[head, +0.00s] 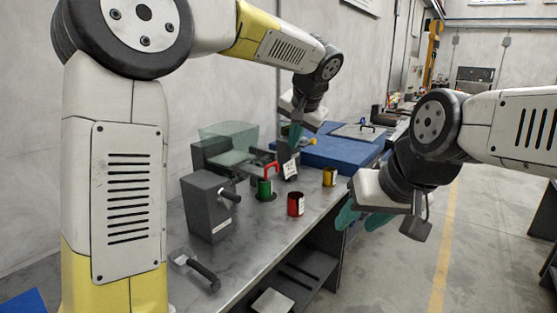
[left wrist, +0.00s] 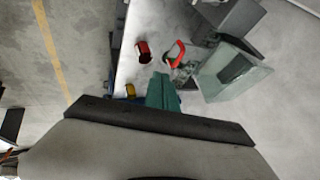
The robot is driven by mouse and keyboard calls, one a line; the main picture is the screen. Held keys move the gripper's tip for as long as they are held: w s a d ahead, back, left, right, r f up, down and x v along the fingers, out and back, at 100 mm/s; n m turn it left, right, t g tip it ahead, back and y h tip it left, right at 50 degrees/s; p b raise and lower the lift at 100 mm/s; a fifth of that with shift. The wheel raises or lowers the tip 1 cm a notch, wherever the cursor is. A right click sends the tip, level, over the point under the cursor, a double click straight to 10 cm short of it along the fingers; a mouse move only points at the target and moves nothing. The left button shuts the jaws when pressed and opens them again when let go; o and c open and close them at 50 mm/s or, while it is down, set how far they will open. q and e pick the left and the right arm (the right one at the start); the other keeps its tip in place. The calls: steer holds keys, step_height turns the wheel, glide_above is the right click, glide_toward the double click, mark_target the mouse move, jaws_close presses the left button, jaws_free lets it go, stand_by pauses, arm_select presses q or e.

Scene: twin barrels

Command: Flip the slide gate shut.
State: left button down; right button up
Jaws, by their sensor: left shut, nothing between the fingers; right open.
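No part is clearly recognisable as the slide gate. A candidate is the red curved handle (head: 272,168) on a green cylinder (head: 264,187) on the bench; the handle also shows in the left wrist view (left wrist: 179,50). Another is the dark lever handle (head: 204,275) on a pale bracket near the bench front. My left gripper (head: 295,137) is shut and empty, above the bench behind the red handle; its teal fingers also show in the left wrist view (left wrist: 162,92). My right gripper (head: 358,216) is open and empty, beside the bench's right edge, over the floor.
On the grey bench (head: 262,235) stand a red cup (head: 296,204), a yellow cup (head: 329,177) and a dark box (head: 205,207) with a black knob. A machine with a clear green cover (head: 229,138) stands behind. A blue block (head: 340,152) lies farther along.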

arm_select(q)
steer(key=w+a+f, duration=0.4)
steer(key=w+f, duration=0.3)
steer(key=f, duration=0.2)
steer(key=shift+w+a, duration=0.3)
steer(key=shift+a, duration=0.05)
glide_above(261, 173)
steer(key=shift+s, duration=0.15)
stand_by(0.4)
